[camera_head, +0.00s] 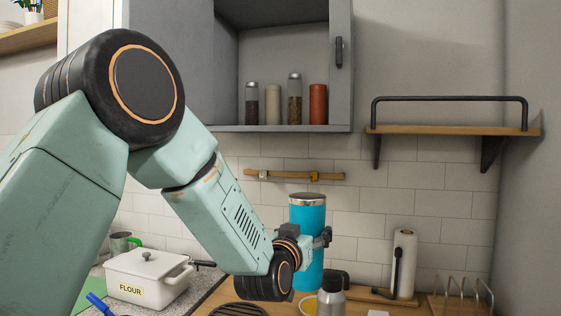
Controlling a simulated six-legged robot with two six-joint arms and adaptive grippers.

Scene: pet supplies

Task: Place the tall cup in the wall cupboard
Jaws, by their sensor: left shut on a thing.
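The tall cup (309,215) is a blue cylinder with a silver rim, upright in the middle right of the head view. My left gripper (318,243) is shut on it at about mid-height, with part of the wrist in front of the cup. Whether the cup's base touches the counter is hard to tell. The grey wall cupboard (224,60) is above and behind, with an open front. Its shelf holds several jars and bottles (295,98) in a row. My right gripper is not in view.
A wooden wall shelf with a black rail (450,130) is to the right. A white flour pot (148,272) stands on the counter at left. A grey-silver bottle (331,297) stands close to the cup. A paper roll (404,262) and a rack (462,300) are at right.

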